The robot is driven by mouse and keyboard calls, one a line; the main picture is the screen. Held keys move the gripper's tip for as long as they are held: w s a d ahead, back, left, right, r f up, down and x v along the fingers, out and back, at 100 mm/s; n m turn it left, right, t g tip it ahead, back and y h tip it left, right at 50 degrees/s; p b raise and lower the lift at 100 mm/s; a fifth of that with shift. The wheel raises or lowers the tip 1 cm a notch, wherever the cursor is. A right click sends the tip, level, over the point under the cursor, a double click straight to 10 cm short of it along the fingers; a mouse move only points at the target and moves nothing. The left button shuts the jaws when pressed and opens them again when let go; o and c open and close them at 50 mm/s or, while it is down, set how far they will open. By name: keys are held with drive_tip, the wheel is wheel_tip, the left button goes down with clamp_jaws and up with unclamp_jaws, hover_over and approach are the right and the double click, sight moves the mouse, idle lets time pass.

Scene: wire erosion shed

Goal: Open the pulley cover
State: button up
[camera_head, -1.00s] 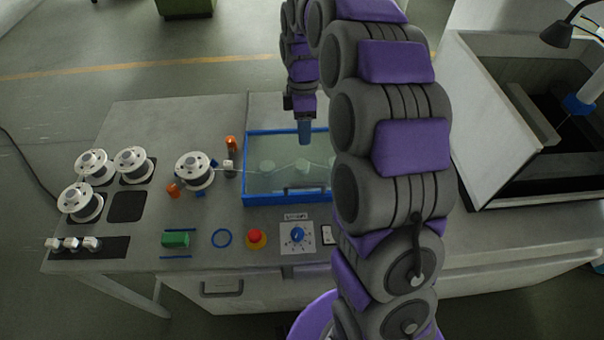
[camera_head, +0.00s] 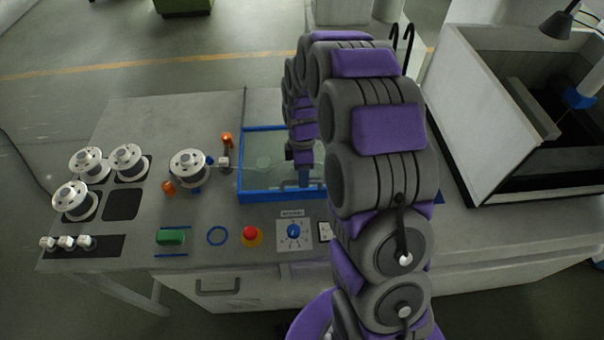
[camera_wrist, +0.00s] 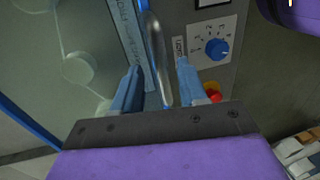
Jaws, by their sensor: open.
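The pulley cover (camera_head: 262,147) is a clear lid with a blue frame, lying shut on the bench top. Pulleys show faintly through it. Its handle (camera_wrist: 157,55), a grey bar along the front edge, shows in the wrist view between my fingers. My gripper (camera_head: 304,181) is over the front edge of the cover, with its blue fingers pointing down. In the wrist view my gripper (camera_wrist: 155,80) is open, one finger on each side of the handle. I cannot tell whether either finger touches it. My arm hides the right part of the cover in the head view.
In front of the cover are a blue dial (camera_head: 294,231), a red stop button (camera_head: 251,233), a blue ring (camera_head: 217,236) and a green block (camera_head: 171,237). White spools (camera_head: 190,167) stand at left. A large open-topped tank (camera_head: 470,100) stands at right.

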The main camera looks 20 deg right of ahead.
drive_tip(key=shift+s+d+f, duration=0.1)
drive_tip(key=shift+d+f, duration=0.05)
drive_tip(key=shift+f, duration=0.1)
drive_tip(key=shift+a, duration=0.25)
drive_tip(key=shift+c, duration=0.4)
drive_tip(key=shift+a, duration=0.15)
drive_tip(key=c, duration=0.3)
clamp_jaws()
